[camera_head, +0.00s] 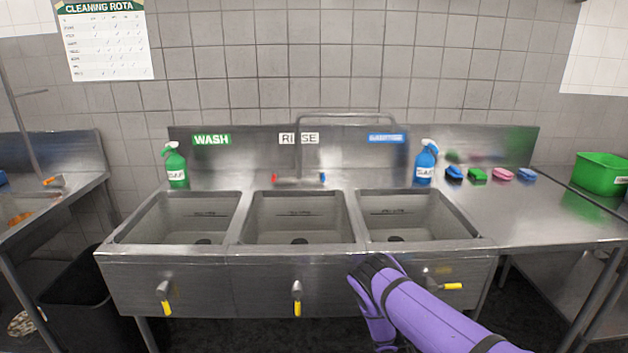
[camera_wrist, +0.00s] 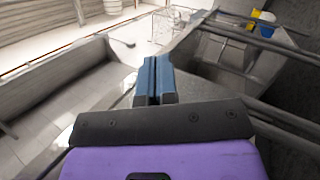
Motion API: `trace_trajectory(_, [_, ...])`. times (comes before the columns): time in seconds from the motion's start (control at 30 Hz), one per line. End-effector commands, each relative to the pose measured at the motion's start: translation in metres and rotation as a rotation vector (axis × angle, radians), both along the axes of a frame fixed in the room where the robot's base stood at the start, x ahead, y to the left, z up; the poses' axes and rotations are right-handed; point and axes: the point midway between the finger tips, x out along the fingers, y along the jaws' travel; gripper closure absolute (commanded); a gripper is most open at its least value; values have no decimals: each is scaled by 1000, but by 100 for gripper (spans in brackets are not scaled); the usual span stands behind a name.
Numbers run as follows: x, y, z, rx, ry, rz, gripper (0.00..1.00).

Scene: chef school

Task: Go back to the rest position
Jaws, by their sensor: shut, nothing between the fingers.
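My gripper (camera_wrist: 154,72) shows in the wrist view, its two blue-grey fingers shut together with nothing between them. No object touches the fingers there. In the head view my purple arm is bent in front of the right part of the three-basin sink (camera_head: 297,250), and its lower end drops toward the bottom edge. The gripper itself cannot be made out in the head view.
A green spray bottle (camera_head: 176,166) and a blue one (camera_head: 426,162) stand behind the basins. Several coloured sponges lie on the right drainboard (camera_head: 540,225), near a green tub (camera_head: 600,175). A black bin (camera_head: 90,305) stands at the left. Levers with yellow handles stick out from the sink front.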

Motion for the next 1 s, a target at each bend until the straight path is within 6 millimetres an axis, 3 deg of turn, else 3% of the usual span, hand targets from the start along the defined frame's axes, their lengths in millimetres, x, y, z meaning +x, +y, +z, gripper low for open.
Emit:
trace_trajectory(0.03, [7, 0, 20, 39, -14, -39, 100])
trace_trajectory(0.43, [26, 0, 142, 362, -79, -283, 100])
trace_trajectory(0.73, [19, 0, 227, 615, -129, -395, 100])
trace_trajectory(1.0, [-1, 2, 303, 863, -178, -451, 100])
